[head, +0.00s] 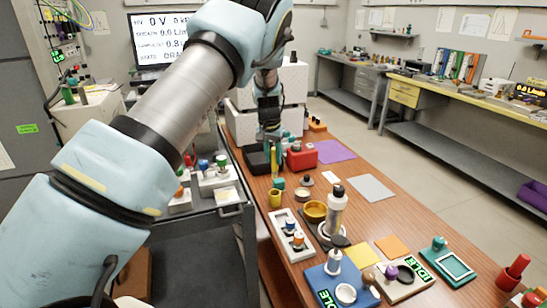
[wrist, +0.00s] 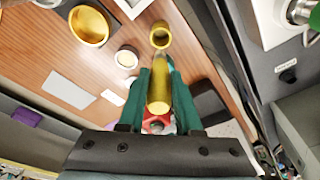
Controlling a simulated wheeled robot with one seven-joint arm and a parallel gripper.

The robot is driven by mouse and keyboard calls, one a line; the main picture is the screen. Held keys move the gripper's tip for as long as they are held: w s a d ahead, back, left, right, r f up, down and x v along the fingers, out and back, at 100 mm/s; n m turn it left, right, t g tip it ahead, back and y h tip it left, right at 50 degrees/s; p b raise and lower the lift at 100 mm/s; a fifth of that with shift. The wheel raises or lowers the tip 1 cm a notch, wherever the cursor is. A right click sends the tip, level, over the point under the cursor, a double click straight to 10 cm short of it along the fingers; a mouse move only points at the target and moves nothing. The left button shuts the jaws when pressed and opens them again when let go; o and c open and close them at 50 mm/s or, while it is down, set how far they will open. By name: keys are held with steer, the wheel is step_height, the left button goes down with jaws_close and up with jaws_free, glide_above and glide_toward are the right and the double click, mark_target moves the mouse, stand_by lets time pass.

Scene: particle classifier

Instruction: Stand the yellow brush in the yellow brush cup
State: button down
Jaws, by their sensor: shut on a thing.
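The yellow brush (head: 274,161) is held upright or nearly so between the green fingers of my gripper (head: 270,150). In the wrist view the brush (wrist: 158,98) runs between the fingertips of my gripper (wrist: 157,72), its near end toward the camera. The yellow brush cup (head: 274,198) stands on the wooden bench near its left edge. In the wrist view the cup (wrist: 161,36) shows its open mouth just past the brush's far end. In the head view the brush is above and behind the cup. Whether its lower end touches the cup cannot be told.
A red box (head: 300,157) is near my gripper. A grey cart (head: 205,205) stands left.

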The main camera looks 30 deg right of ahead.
mark_target(274, 172)
steer(key=shift+f+b, duration=1.6)
steer(key=shift+f, duration=1.1)
steer(key=shift+f+b, duration=2.15)
steer(key=shift+f, duration=0.85)
steer(key=c, duration=0.5)
jaws_free()
steer(key=r+b, duration=0.1)
steer(key=r, duration=0.2)
steer(key=s+a+r, duration=0.1)
steer(key=r, duration=0.3)
steer(key=r+b, duration=0.1)
steer(key=r, duration=0.2)
steer(key=shift+s+a+r+b, duration=0.2)
steer(key=shift+a+r+b, duration=0.1)
